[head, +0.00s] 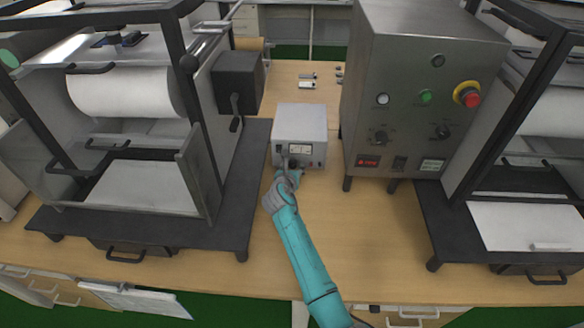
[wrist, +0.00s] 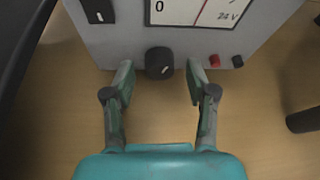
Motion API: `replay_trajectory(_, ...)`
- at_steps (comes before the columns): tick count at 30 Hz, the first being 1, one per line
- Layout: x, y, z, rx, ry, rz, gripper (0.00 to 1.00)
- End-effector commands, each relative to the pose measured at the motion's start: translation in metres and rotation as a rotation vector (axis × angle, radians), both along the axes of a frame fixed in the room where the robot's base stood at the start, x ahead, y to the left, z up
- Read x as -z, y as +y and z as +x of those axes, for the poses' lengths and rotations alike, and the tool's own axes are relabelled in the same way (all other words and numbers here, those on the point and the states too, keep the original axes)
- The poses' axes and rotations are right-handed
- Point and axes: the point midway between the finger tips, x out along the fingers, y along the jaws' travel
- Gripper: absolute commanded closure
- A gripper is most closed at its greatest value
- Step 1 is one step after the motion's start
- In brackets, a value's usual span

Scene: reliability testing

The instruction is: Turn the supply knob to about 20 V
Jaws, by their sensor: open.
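The supply (head: 300,124) is a grey box on the wooden bench, with a white meter (head: 300,149) on its front. In the wrist view the lower part of the meter (wrist: 200,10) shows a scale marked 0 and 24 V; the needle's reading cannot be made out. The black supply knob (wrist: 159,62) has a light mark and sits below the meter. My gripper (wrist: 159,80) is open, with one finger on each side of the knob and a gap to both. In the head view my gripper (head: 289,172) is at the supply's front and hides the knob area.
A black switch (wrist: 98,10) sits left of the knob, and red (wrist: 214,60) and black (wrist: 237,61) terminals sit right. A steel control cabinet (head: 420,90) stands close on the right, a black-framed roller machine (head: 130,130) on the left. Bench in front is clear.

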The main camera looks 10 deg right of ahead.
Motion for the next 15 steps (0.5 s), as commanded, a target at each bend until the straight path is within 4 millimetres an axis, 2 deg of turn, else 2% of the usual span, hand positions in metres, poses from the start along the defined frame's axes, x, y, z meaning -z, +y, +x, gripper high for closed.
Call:
replay_trajectory(12,0.0025,-0.0023,0.0053,0.0,0.0,0.0,0.43)
replay_trajectory(15,0.0025,-0.0022,0.0053,0.0,0.0,0.0,0.68)
